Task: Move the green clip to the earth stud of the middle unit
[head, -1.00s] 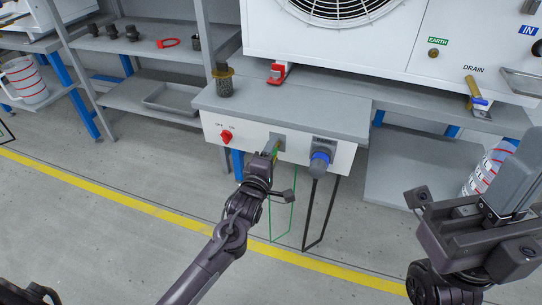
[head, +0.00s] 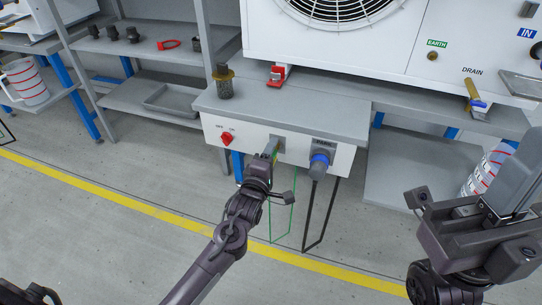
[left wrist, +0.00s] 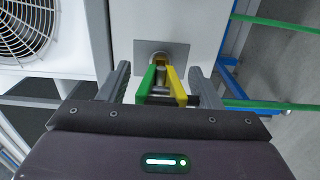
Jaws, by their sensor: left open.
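The green clip (left wrist: 150,80), with one green and one yellow side, is at a stud on a square grey plate (left wrist: 178,52). In the head view the clip (head: 275,155) is mostly hidden by my left gripper (head: 270,150), at the front of the grey-topped test box. In the left wrist view my left gripper (left wrist: 160,88) is open, one finger on each side of the clip with gaps between. The earth stud (head: 432,56) is a small brass knob under the green EARTH label on the large white unit (head: 385,50). My right gripper (head: 485,215) is at the right; its jaw opening is unclear.
The test box (head: 215,130) has a red switch (head: 227,138) and a blue-grey plug (head: 320,160). A red clamp (head: 277,75) and a brass-and-grey fitting (head: 224,82) are above it. A drain valve (head: 474,92) and a striped jug (head: 485,170) are right. Green and black cables hang below the box.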

